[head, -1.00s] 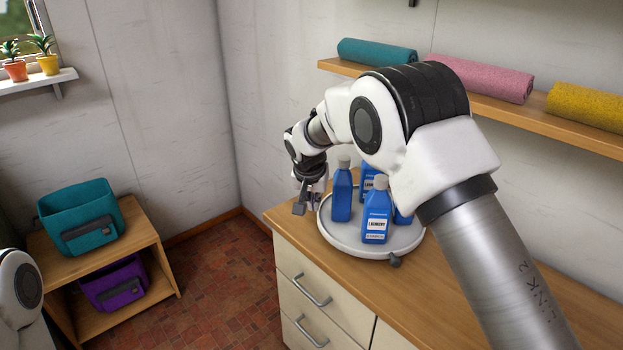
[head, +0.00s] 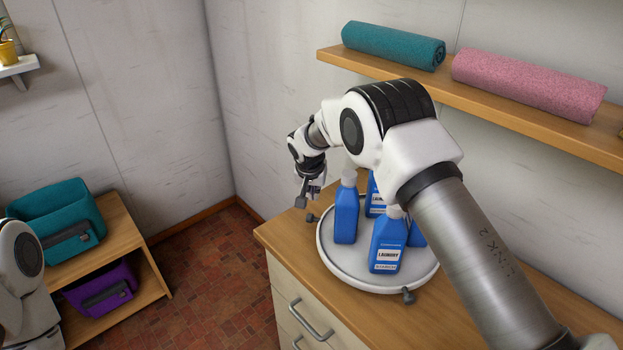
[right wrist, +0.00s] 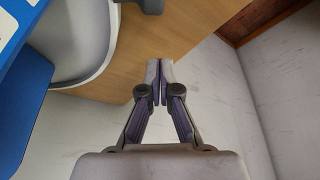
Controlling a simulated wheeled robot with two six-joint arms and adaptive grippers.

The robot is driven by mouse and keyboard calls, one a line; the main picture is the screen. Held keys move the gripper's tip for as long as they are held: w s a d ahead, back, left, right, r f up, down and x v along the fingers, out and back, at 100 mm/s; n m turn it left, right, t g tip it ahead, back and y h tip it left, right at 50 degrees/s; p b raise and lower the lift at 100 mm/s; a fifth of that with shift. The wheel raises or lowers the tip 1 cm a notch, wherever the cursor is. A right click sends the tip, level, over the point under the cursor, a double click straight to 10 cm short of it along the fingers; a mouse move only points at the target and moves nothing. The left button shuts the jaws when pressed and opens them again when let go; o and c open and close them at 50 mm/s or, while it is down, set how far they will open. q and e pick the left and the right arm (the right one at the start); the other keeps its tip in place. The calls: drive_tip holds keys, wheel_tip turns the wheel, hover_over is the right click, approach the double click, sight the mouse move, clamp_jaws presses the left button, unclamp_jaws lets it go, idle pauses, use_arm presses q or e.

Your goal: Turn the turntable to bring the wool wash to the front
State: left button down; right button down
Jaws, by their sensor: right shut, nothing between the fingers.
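The turntable (head: 335,270) is a round pale grey tray on the wooden counter, with small grey knobs at its rim: a front knob (head: 408,296) and a left knob (head: 311,218). Several blue bottles with pale caps stand upright on it. The front bottle (head: 386,248) reads "LAUNDRY" with a smaller unclear line below; I cannot tell which bottle is the wool wash. My right gripper (head: 301,200) is shut and empty, just above and beside the left knob. In the right wrist view its fingertips (right wrist: 160,66) meet, apart from the turntable rim (right wrist: 85,45). My left gripper is out of view.
A wall shelf (head: 480,105) with rolled towels hangs behind the counter (head: 500,325). A low wooden stand (head: 125,235) at left holds a teal bin (head: 58,212) and a purple bin (head: 100,287). The counter's left edge lies below my right gripper.

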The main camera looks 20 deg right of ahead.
drive_tip(key=shift+f, duration=0.6)
drive_tip(key=s+a, duration=0.1)
drive_tip(key=s+a+p, duration=0.1)
drive_tip(key=s, duration=0.1)
drive_tip(key=shift+s+r, duration=0.15)
drive_tip(key=shift+s, duration=0.05)
drive_tip(key=shift+s+a, duration=0.1)
drive_tip(key=shift+w+f, duration=0.25)
drive_tip(key=shift+f, duration=0.1)
drive_tip(key=shift+s, duration=0.1)
drive_tip(key=shift+r, duration=0.1)
drive_tip(key=shift+s, duration=0.2)
